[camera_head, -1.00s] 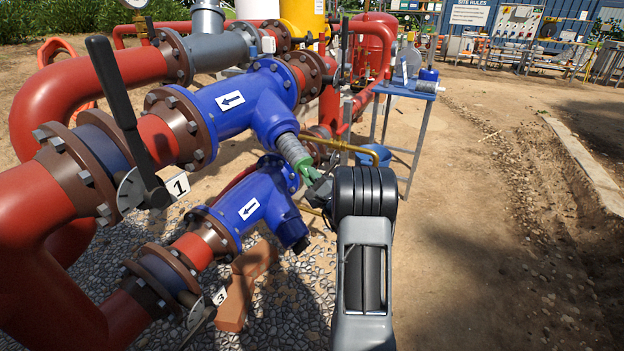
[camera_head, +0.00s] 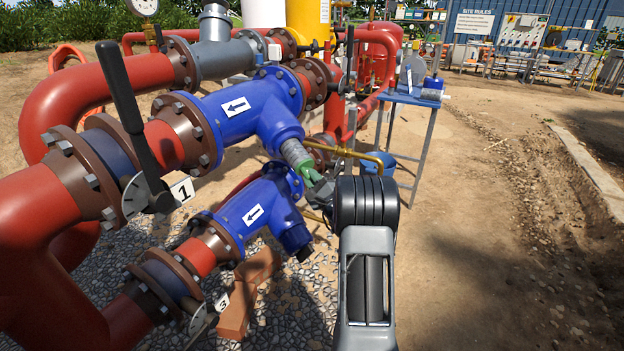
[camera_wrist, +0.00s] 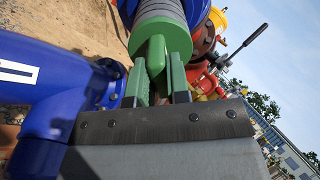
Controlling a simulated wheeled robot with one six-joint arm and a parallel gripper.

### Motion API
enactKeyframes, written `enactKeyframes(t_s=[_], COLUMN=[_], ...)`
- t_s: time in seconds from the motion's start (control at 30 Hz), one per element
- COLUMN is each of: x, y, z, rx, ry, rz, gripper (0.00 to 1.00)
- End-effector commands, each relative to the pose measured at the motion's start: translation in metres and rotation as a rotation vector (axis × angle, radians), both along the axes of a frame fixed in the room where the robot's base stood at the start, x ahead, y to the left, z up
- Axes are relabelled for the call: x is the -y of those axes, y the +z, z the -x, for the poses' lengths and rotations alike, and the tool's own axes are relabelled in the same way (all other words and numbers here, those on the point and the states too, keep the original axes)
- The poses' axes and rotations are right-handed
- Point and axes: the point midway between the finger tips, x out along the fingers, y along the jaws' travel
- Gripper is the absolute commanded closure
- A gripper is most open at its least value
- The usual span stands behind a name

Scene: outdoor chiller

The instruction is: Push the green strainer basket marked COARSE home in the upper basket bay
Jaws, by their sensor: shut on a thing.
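The strainer basket (camera_head: 296,155) has a grey mesh body and a green end cap with a green handle. Its far end is inside the open mouth of the upper blue strainer body (camera_head: 272,122), and part of the mesh still shows outside. My gripper (camera_head: 316,184) is shut on the green handle. In the wrist view my gripper (camera_wrist: 157,90) has a finger on each side of the handle, and the green cap (camera_wrist: 160,38) faces me with the ribbed mesh behind it. No COARSE marking is readable. The bay's inside is hidden.
The lower blue strainer body (camera_head: 258,212) sits just below, with a capped branch close to my arm. A thin brass pipe (camera_head: 350,153) runs behind my gripper. A blue table (camera_head: 412,98) with items stands behind. Open dirt lies to the right.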

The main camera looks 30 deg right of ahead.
Motion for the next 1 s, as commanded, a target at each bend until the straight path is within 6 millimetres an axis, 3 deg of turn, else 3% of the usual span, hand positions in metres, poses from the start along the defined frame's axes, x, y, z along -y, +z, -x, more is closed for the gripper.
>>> enactKeyframes(t_s=[1.0], x=[-0.001], y=[0.012], z=[-0.028], rx=[0.002], ry=[-0.001], rz=[0.001], gripper=[1.0])
